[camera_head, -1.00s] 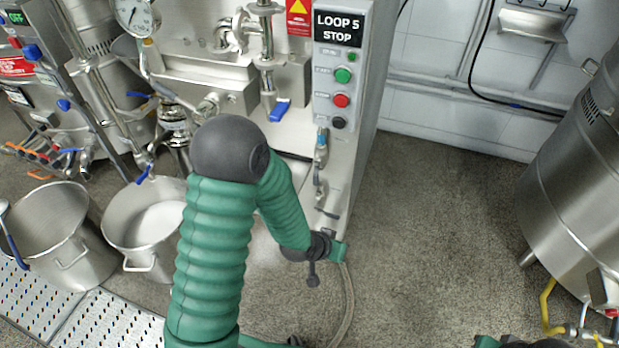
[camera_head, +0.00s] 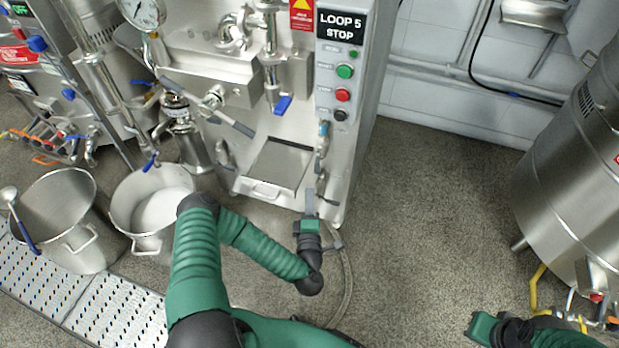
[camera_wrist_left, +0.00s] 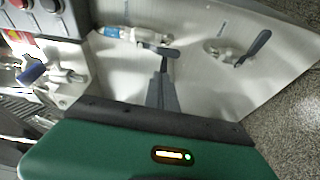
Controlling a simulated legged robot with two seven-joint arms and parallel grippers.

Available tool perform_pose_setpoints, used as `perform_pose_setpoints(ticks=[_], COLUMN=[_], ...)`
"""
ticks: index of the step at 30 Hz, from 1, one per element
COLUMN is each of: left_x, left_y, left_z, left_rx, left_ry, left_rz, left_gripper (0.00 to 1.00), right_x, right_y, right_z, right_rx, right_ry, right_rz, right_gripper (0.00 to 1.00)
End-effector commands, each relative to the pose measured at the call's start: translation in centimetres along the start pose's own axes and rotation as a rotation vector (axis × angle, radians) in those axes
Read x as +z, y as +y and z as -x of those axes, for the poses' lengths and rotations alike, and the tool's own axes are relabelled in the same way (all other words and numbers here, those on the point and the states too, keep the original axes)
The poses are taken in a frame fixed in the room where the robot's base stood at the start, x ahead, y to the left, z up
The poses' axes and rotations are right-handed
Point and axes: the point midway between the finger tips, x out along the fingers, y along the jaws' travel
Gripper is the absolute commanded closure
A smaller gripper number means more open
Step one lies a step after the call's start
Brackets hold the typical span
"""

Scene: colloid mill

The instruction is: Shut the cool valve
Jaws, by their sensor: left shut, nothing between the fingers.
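Two small valves sit on the steel side of the machine. The upper valve (camera_head: 323,137), with a blue fitting, also shows in the left wrist view (camera_wrist_left: 122,35), its dark lever (camera_wrist_left: 160,50) pointing right there. The lower valve (camera_wrist_left: 218,50) has a dark lever (camera_wrist_left: 255,48) slanting up and right. Their labels are too small to read, so I cannot tell which is the cool valve. My left gripper (camera_head: 310,195) is shut and empty. In the left wrist view its fingertips (camera_wrist_left: 163,62) overlap the upper lever's near side; contact is unclear. My right gripper (camera_head: 480,326) is low right, fingers unclear.
The button panel (camera_head: 341,85) is above the valves. A blue-handled tap (camera_head: 283,105) and a steel tray (camera_head: 282,162) are left of them. Two steel pots (camera_head: 150,205) stand on the floor at left. A steel tank (camera_head: 570,170) stands at right; the floor between is clear.

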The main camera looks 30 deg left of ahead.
Motion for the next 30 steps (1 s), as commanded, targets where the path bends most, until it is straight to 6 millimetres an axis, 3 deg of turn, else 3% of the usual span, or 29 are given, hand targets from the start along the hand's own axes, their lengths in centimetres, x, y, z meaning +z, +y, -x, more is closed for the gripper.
perform_pose_setpoints(ticks=[15, 30], left_x=[0.0, 0.0], left_y=[-0.2, 0.0], left_z=[-8.8, -9.6], left_rx=[0.002, -0.001], left_ry=[0.001, -0.002], left_rz=[-0.003, 0.0], left_gripper=[1.0, 1.0], right_x=[0.8, 0.8], right_y=[0.0, 0.0], right_z=[-3.4, -3.4], right_rx=[0.0, 0.0], right_ry=[0.0, 0.0], right_rz=[0.0, 0.0], right_gripper=[1.0, 1.0])
